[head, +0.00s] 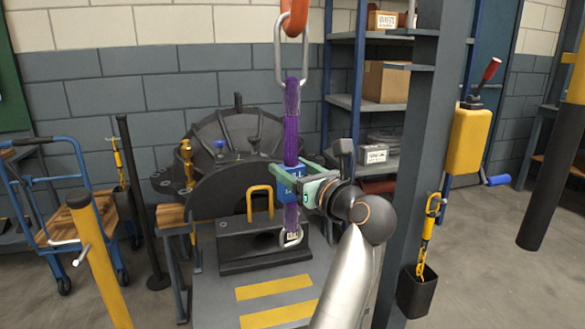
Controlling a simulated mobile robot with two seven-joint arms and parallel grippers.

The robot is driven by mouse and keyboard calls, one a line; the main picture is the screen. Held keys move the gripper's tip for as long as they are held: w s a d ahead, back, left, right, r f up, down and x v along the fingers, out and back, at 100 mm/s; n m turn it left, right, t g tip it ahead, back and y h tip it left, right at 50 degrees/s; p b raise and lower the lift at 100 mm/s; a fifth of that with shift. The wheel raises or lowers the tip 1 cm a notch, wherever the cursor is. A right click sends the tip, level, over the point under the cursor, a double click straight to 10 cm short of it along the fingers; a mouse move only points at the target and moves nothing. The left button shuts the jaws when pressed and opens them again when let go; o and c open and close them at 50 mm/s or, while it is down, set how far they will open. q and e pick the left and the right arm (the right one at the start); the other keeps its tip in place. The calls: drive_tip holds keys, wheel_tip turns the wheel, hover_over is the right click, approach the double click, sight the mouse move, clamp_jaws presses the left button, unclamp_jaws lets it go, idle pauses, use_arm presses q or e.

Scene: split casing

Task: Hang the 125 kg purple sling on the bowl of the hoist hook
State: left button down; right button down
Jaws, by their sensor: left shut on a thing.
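The orange hoist hook (295,20) shows at the top edge, its upper part cut off. The purple sling (292,125) hangs upright below it, with a long metal link (278,62) at its top and a smaller metal ring (291,238) at its bottom. The top link reaches up to the hook and overlaps it; I cannot tell whether it rests in the bowl. My left gripper (292,183) is shut on the sling's lower half, at a blue tag (286,194). My right gripper is not in view.
A blue trolley (50,190) and yellow post (98,260) are left.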

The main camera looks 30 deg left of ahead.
use_arm(q)
drive_tip(key=shift+d+f, duration=0.1)
drive_tip(key=shift+f, duration=0.1)
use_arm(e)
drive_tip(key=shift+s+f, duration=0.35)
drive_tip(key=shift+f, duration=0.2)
